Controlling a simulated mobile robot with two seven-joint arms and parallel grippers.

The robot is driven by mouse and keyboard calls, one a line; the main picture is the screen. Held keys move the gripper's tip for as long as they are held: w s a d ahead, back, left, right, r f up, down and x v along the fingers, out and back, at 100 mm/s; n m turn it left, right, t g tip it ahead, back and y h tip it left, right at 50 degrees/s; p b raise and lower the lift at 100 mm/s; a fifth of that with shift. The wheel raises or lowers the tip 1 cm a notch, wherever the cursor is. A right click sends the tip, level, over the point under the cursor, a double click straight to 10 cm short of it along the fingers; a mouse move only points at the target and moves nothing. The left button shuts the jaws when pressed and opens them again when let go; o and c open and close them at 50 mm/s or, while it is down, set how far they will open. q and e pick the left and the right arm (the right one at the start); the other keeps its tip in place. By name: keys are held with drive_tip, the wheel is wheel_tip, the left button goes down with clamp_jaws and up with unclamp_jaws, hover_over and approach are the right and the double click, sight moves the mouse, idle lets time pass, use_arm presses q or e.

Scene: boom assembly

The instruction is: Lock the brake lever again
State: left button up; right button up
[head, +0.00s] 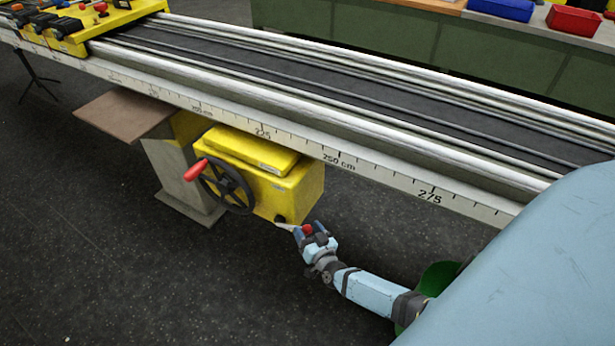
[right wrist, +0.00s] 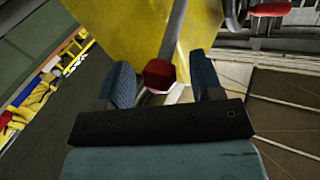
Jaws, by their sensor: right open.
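The brake lever is a thin metal rod with a red knob (head: 307,229) at its end. It comes out of the lower right of the yellow box (head: 298,190) under the rail. My right gripper (head: 316,236) is at the knob with its fingers apart. In the right wrist view, the red knob (right wrist: 159,76) stands between the two open blue-grey fingers (right wrist: 163,82). A gap shows between the knob and the right finger; the left finger is close to it, and contact cannot be told. My left gripper is not in view.
A black handwheel (head: 226,186) with a red handle (head: 195,170) is on the front of the yellow box. The long scaled rail (head: 330,152) runs above. A brown board (head: 122,112) juts out at the left. The dark floor (head: 120,250) in front is clear.

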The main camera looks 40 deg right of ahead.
drive_tip(key=shift+w, duration=0.1)
clamp_jaws()
drive_tip(key=r+p, duration=0.1)
drive_tip(key=p, duration=0.1)
drive_tip(key=r+p, duration=0.1)
drive_tip(key=p, duration=0.1)
drive_tip(key=shift+w+a+n+g, duration=0.1)
drive_tip(key=shift+w+n+g, duration=0.2)
drive_tip(key=shift+g, duration=0.1)
drive_tip(key=p, duration=0.1)
drive_tip(key=r+p, duration=0.1)
drive_tip(key=p, duration=0.1)
drive_tip(key=shift+w+a+g, duration=0.1)
drive_tip(key=shift+w+g, duration=0.15)
drive_tip(key=shift+g, duration=0.15)
drive_tip(key=w+r+g+p, duration=0.1)
drive_tip(key=p, duration=0.3)
drive_tip(key=w+r+n+g+p, duration=0.1)
drive_tip(key=p, duration=0.3)
drive_tip(key=shift+w+a+r+n+g, duration=0.1)
drive_tip(key=shift+a+r+n+g, duration=0.1)
drive_tip(key=shift+a+n+g, duration=0.15)
drive_tip(key=shift+w+a+f+g+p, duration=0.2)
drive_tip(key=shift+g+p, duration=0.15)
drive_tip(key=shift+p, duration=0.45)
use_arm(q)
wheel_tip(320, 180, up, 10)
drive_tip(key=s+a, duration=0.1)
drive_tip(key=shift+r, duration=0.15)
